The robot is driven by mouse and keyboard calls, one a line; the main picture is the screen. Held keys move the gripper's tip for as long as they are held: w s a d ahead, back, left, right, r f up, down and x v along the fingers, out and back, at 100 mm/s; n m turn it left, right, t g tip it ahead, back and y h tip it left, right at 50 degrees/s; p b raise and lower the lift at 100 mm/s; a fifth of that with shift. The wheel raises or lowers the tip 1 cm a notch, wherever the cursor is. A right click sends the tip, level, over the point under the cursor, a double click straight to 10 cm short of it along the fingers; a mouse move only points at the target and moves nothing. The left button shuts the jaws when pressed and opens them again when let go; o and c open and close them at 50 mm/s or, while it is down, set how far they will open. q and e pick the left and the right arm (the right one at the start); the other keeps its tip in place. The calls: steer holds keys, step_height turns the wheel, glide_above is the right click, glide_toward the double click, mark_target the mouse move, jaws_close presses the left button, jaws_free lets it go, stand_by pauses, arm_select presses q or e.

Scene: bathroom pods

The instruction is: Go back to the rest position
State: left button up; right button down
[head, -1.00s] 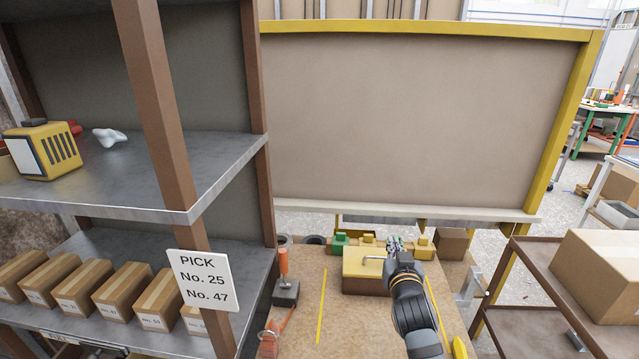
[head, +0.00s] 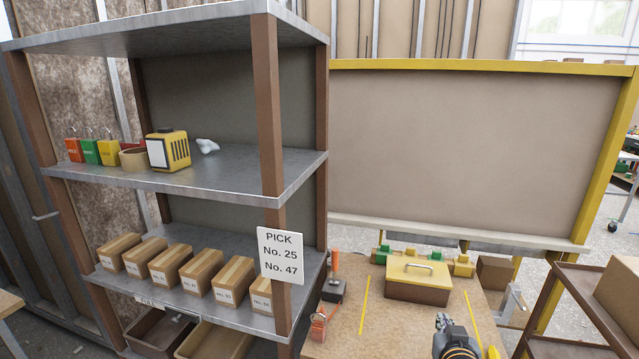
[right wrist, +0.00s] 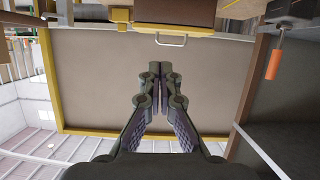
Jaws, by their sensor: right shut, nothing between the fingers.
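My right gripper (head: 443,322) is low at the front of the workbench in the head view, below the yellow-lidded box. In the right wrist view its two fingers (right wrist: 160,72) are together with nothing between them. The right arm is mostly cut off by the bottom edge of the head view. My left gripper is in neither view.
A shelf rack (head: 189,178) with several cartons and a "PICK" sign (head: 281,256) stands at left. The workbench (head: 390,325) holds the yellow-lidded box (head: 418,275) and an orange-handled tool (head: 335,264). A brown cart (head: 590,295) is at right, a framed panel (head: 465,155) behind.

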steer(key=s+a+f+n+g+y, duration=0.2)
steer(key=s+f+g, duration=0.45)
steer(key=s, duration=0.65)
steer(key=s+a+f+n+g+y, duration=0.1)
steer(key=s+a+f+n+g, duration=0.15)
steer(key=s+f, duration=0.85)
steer(key=s+d+f+m+g, duration=0.1)
steer(key=s+d+f, duration=0.1)
steer(key=f, duration=1)
steer(key=s+d+f+g, duration=0.1)
steer(key=s+f, duration=0.1)
steer(key=f, duration=1)
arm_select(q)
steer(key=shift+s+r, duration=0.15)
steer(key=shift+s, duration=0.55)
arm_select(e)
steer(key=s+d+f+g, duration=0.1)
steer(key=s+f, duration=1.4)
steer(key=s, duration=0.3)
steer(key=shift+f, duration=0.25)
steer(key=shift+d+m, duration=0.1)
steer(key=shift+m, duration=0.15)
